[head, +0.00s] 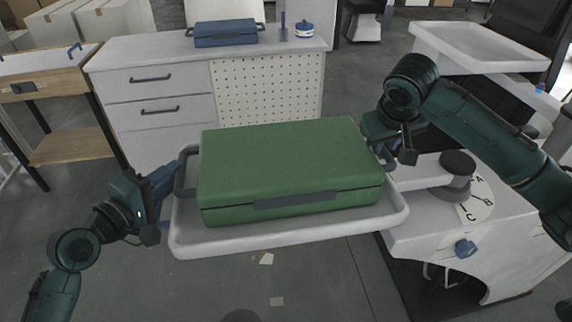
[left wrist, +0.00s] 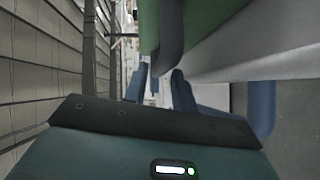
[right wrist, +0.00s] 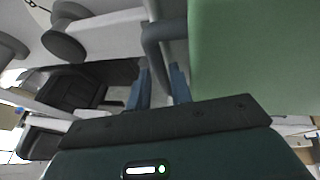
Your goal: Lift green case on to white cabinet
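The green case (head: 290,165) lies flat and closed on a pale grey tray (head: 285,235), with a dark handle at each end. The white cabinet (head: 160,75) stands behind it, with drawers on the left and a perforated panel on the right. My left gripper (head: 155,195) is at the case's left handle (head: 183,172); in the left wrist view its fingers (left wrist: 160,85) are apart, with the handle (left wrist: 170,40) at their tips. My right gripper (head: 385,140) is at the right handle; in the right wrist view its fingers (right wrist: 160,85) stand apart on either side of the handle (right wrist: 152,45).
On the cabinet top are a blue case (head: 226,33), a small blue-and-white container (head: 304,30) and an upright blue item; the left of the top is clear. A wooden table (head: 60,90) stands left. A white unit (head: 470,225) with a lettered dial stands right.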

